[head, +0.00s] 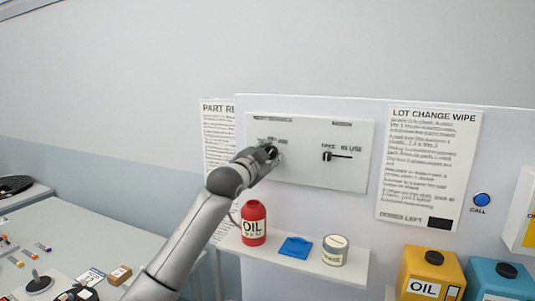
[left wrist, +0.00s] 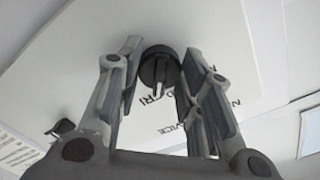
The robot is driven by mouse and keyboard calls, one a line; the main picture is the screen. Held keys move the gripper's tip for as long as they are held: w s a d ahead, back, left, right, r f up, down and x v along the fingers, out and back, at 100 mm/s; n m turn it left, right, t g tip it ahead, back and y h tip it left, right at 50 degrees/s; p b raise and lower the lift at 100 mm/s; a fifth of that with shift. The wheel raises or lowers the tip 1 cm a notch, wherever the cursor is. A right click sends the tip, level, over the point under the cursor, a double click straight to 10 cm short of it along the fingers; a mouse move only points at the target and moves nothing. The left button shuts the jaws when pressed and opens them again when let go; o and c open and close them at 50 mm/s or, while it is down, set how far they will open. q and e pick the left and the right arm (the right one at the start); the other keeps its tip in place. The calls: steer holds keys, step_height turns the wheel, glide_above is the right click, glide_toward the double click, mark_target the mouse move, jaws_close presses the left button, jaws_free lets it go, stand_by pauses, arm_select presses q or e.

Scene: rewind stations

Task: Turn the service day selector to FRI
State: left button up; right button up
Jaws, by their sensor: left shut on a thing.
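The service day selector is a round black knob (left wrist: 159,66) on a white panel (head: 305,180). My left gripper (head: 272,152) reaches the panel's left part and covers most of the knob in the head view. In the left wrist view the two fingers of my left gripper (left wrist: 160,72) are on either side of the knob, shut on it. A pale pointer mark on the knob points down in that view, toward lettering that looks like FRI (left wrist: 154,99). Other lettering around the knob is partly hidden by the fingers. My right gripper is out of view.
A second black selector (head: 327,156) sits to the right on the panel. A blue call button (head: 481,200) is at the right.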

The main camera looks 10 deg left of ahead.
arm_select(q)
steer(key=shift+m, duration=0.8)
steer(key=shift+p, duration=0.3)
steer(key=o, duration=1)
steer(key=shift+o, duration=0.2)
steer(key=s+a, duration=0.2)
steer(key=s, duration=0.9)
steer(key=shift+s, duration=0.4)
steer(key=shift+a+f, duration=0.1)
